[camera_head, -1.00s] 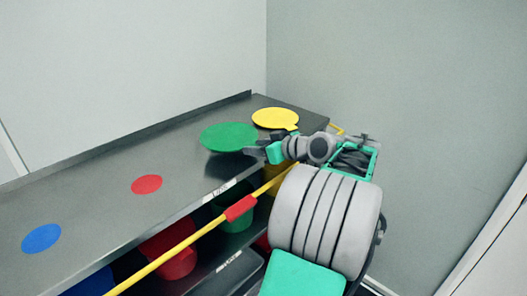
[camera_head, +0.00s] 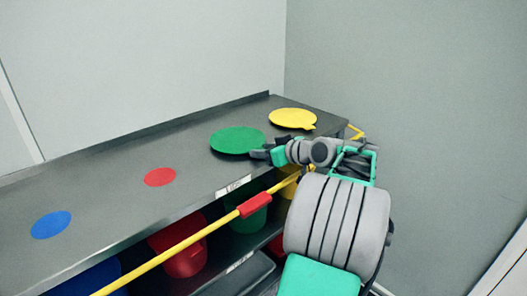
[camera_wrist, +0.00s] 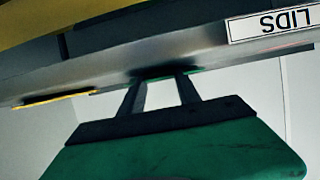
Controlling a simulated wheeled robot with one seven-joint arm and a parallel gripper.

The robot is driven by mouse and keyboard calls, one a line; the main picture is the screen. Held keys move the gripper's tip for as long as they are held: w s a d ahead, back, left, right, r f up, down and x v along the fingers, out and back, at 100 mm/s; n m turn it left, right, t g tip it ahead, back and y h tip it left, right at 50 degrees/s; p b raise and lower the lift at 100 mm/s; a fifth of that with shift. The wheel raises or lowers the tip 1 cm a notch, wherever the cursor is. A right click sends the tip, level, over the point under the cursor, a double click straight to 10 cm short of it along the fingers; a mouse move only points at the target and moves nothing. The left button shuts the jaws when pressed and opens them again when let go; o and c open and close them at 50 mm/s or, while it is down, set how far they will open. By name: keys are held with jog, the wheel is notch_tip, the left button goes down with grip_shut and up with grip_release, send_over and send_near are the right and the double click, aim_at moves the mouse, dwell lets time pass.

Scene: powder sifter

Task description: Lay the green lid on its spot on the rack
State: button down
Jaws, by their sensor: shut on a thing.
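The green lid (camera_head: 237,140) is a flat round disc over the right part of the rack's grey top shelf (camera_head: 110,185). My gripper (camera_head: 258,154) is shut on the lid's near right edge. The lid looks level and very close to the shelf; I cannot tell whether it touches. Any green spot beneath it is hidden. In the wrist view my gripper's two dark fingers (camera_wrist: 163,82) reach to the shelf's front edge, and only a thin green sliver of the lid (camera_wrist: 165,74) shows between their tips.
A yellow lid (camera_head: 293,118) lies behind and right of the green one. A red spot (camera_head: 160,177) and a blue spot (camera_head: 51,224) are bare, to the left. A yellow bar with a red sleeve (camera_head: 254,205) crosses the rack's front. Colored bins, including a red one (camera_head: 185,262), stand below.

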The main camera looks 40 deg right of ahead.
jog(key=c, duration=0.8)
grip_release()
jog(key=shift+o, duration=0.2)
jog(key=shift+s, duration=0.1)
jog(key=b+v, duration=0.1)
jog(key=v, duration=0.6)
jog(key=shift+s, duration=0.3)
jog(key=shift+r, duration=0.15)
